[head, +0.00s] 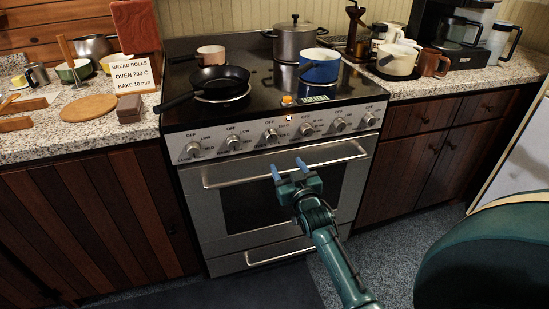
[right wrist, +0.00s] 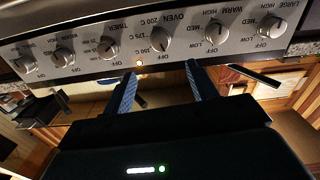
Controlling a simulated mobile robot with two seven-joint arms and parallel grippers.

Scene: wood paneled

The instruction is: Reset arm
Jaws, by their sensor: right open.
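My right gripper (head: 288,168) is in front of the oven, near its horizontal door handle (head: 322,167) and below the row of knobs. Its two blue fingers are spread apart with nothing between them. In the right wrist view the open fingers (right wrist: 160,76) point at the control panel, which appears upside down. I cannot tell from these views whether a finger touches the handle. My left gripper is in neither view.
The steel oven door (head: 222,215) looks closed. On the stovetop are a black frying pan (head: 219,80), a blue pot (head: 320,67), a steel pot (head: 295,43) and a pinkish pan (head: 211,54). A sign (head: 133,75) about bread rolls stands on the left counter. Dark cabinets flank the stove.

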